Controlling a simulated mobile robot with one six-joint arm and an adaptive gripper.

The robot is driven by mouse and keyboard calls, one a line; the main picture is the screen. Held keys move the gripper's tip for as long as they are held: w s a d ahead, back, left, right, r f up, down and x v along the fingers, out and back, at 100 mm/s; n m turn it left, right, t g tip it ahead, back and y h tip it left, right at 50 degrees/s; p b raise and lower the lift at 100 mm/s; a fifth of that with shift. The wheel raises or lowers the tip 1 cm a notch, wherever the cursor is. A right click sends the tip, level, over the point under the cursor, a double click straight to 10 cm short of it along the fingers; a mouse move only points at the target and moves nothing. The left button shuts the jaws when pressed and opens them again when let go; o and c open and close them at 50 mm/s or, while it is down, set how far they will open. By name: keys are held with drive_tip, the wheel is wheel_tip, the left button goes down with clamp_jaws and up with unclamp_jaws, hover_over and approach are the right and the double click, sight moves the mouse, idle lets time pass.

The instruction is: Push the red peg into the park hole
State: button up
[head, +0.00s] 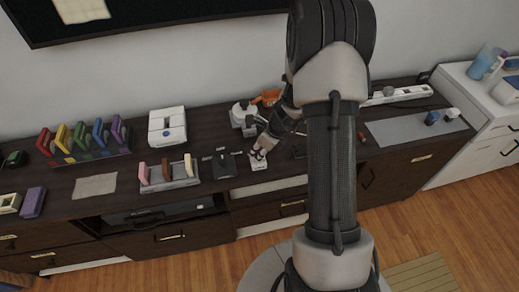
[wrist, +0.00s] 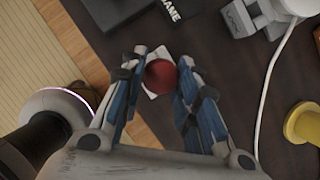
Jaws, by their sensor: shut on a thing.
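The red peg (wrist: 160,76) shows in the wrist view as a round red end between my fingertips. My gripper (wrist: 163,66) is shut on it. A small white plate (wrist: 153,92) lies under and around the peg in this view. In the head view the white plate (head: 258,165) is near the front edge of the dark cabinet top, and my gripper (head: 259,152) is right above it. I see no hole; the peg and fingers cover much of the plate, and I cannot tell whether the peg's lower end is in a hole.
A dark block with white lettering (wrist: 115,10) lies beside the plate, and shows left of my gripper in the head view (head: 224,163). A yellow spool-like thing (wrist: 302,123) and a white cable (wrist: 268,85) are at the right in the wrist view. The cabinet's front edge is close.

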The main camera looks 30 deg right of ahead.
drive_tip(key=shift+f+b, duration=0.45)
drive_tip(key=shift+f, duration=0.1)
drive_tip(key=o, duration=1)
drive_tip(key=shift+r, duration=0.1)
drive_tip(key=v, duration=1.2)
drive_tip(key=shift+s, duration=0.1)
